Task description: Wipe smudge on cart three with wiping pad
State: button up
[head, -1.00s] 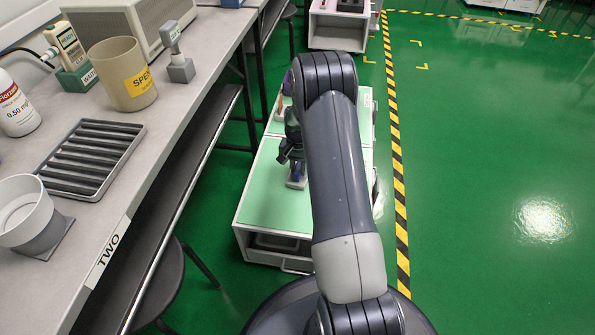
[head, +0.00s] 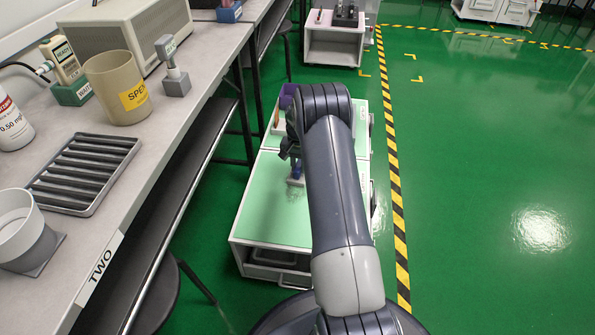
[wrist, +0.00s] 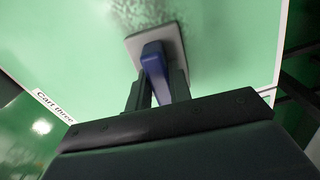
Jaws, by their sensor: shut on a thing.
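The wiping pad (wrist: 133,45) is a flat grey pad with a blue handle (wrist: 153,58). My gripper (wrist: 160,90) is shut on the blue handle in the wrist view. The pad lies flat at the green top of cart three (wrist: 225,40); whether it touches I cannot tell for sure. A dark speckled smudge (wrist: 140,12) shows on the green top just beyond the pad. In the head view, the cart top (head: 265,215) lies left of my arm, with the blue handle (head: 297,168) partly showing and a faint smudge (head: 290,217) in front of it.
A grey bench labelled TWO (head: 100,268) runs along the left, with a beige cup (head: 118,88) and a ribbed tray (head: 82,172). A stool (head: 160,290) stands under it. Green floor right of the striped tape (head: 392,165) is clear. Another cart (head: 333,45) stands farther back.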

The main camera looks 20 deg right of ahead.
jog(key=shift+w+d+f, duration=0.1)
jog(key=shift+w, duration=0.05)
jog(key=shift+s+a+p, duration=0.2)
jog(key=shift+s+a, duration=0.55)
jog(key=shift+s, duration=0.35)
jog(key=shift+s+a+p, duration=0.25)
jog(key=shift+s+a, duration=0.5)
jog(key=shift+s, duration=0.4)
jog(key=shift+s+a+p, duration=0.2)
jog(key=shift+s+a, duration=0.55)
jog(key=shift+s, duration=0.35)
jog(key=shift+s+a+f, duration=0.1)
jog(key=shift+s+a, duration=0.5)
jog(key=shift+s, duration=0.3)
jog(key=shift+s+a, duration=0.6)
jog(key=shift+s, duration=0.25)
